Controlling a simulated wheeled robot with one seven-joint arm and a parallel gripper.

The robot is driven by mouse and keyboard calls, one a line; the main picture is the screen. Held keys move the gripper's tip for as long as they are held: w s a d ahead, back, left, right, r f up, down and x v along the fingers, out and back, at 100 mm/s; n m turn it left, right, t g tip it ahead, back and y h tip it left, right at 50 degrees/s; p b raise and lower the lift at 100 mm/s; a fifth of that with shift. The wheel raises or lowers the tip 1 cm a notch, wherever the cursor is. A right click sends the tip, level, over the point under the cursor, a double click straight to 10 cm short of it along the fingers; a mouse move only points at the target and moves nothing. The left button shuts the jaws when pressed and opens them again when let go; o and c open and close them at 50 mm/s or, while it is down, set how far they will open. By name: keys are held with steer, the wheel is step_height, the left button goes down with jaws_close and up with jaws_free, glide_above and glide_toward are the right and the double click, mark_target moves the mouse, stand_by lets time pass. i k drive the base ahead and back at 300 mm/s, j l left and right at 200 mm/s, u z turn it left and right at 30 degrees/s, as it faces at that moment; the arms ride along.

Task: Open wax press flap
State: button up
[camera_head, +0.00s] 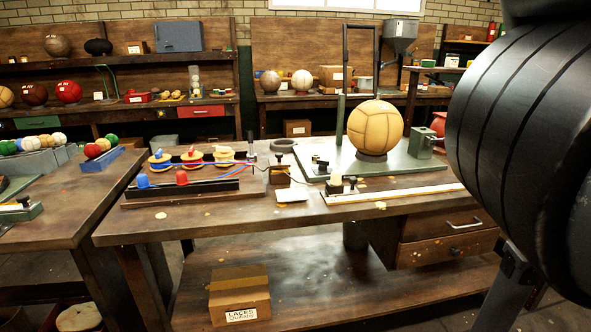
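I cannot pick out a wax press or its flap with certainty. A grey-green base plate (395,165) lies on the middle workbench, with a dark upright frame (345,95) rising at it. A tan leather ball (375,129) sits on a dark ring stand on the plate. A small green metal block (422,143) stands at the plate's right side. A grey metal hopper (400,38) shows behind and above the ball. My gripper is out of view; a large black ribbed part, probably of my arm, fills the right edge and hides what lies behind it.
The middle workbench (225,207) holds thread spools (193,158) at left and a long pale ruler strip (400,193) at its front edge. Drawers (447,249) hang under its right side. A cardboard box (240,295) stands on its lower shelf. Another bench (60,208) is at left.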

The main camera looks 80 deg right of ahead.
mark_target(279, 161)
steer(key=z, duration=1.45)
